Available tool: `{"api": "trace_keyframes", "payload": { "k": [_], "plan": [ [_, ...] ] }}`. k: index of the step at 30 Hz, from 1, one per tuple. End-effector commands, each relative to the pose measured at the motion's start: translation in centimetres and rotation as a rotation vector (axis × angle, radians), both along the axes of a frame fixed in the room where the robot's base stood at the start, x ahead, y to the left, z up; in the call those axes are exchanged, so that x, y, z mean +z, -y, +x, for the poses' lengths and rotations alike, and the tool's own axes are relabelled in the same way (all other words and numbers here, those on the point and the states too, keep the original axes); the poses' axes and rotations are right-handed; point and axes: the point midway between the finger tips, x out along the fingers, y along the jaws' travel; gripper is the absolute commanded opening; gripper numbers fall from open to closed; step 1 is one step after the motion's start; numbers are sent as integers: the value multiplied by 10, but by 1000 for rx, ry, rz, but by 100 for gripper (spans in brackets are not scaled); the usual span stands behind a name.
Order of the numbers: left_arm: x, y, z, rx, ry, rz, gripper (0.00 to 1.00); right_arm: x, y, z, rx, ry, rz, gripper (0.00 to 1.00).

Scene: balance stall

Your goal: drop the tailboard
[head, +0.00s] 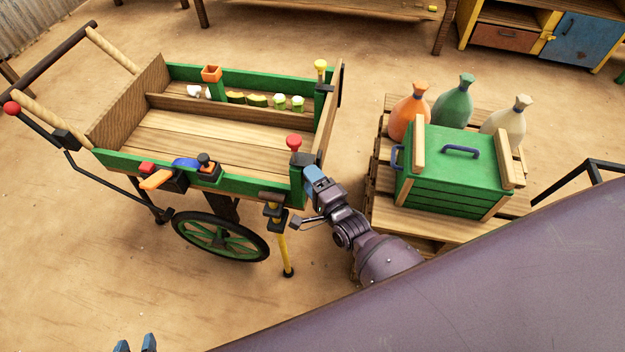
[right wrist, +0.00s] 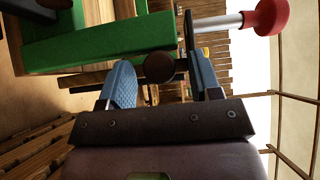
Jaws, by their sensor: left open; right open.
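A wooden cart with green sides (head: 215,178) stands at the left. Its tailboard (head: 329,112) is the upright board at the right end. A red-knobbed pin (head: 294,143) stands at the near corner and a yellow-knobbed pin (head: 320,66) at the far corner. My right gripper (head: 312,180) is at the near corner, just below the red knob. In the right wrist view its open fingers (right wrist: 164,82) lie either side of a dark round piece; contact is unclear. The red knob (right wrist: 267,15) shows on a silver shaft. My left gripper (head: 136,344) shows only fingertips, apart, at the bottom edge.
A pallet right of the cart holds a green crate (head: 455,165) and three bottles, orange (head: 409,112), green (head: 453,103) and cream (head: 508,122). A yellow prop leg (head: 283,250) stands under the cart's near right corner.

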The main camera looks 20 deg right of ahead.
Motion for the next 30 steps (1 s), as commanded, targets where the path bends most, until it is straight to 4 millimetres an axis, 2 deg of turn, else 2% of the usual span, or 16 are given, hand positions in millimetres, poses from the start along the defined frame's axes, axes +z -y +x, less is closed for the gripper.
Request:
{"api": "trace_keyframes", "payload": {
  "k": [3,4,15,23,30],
  "plan": [
    [0,0,0,0,-1,0,43,0,0,0,0,0,0,58],
    [-1,0,0,0,-1,0,43,0,0,0,0,0,0,55],
    [-2,1,1,3,-1,-4,43,0,0,0,0,0,0,0],
    [-6,2,1,2,-4,-5,43,-3,3,-3,1,7,12,0],
    [-26,3,-4,0,-36,-5,43,-14,17,-14,1,59,99,0]
  ]
}}
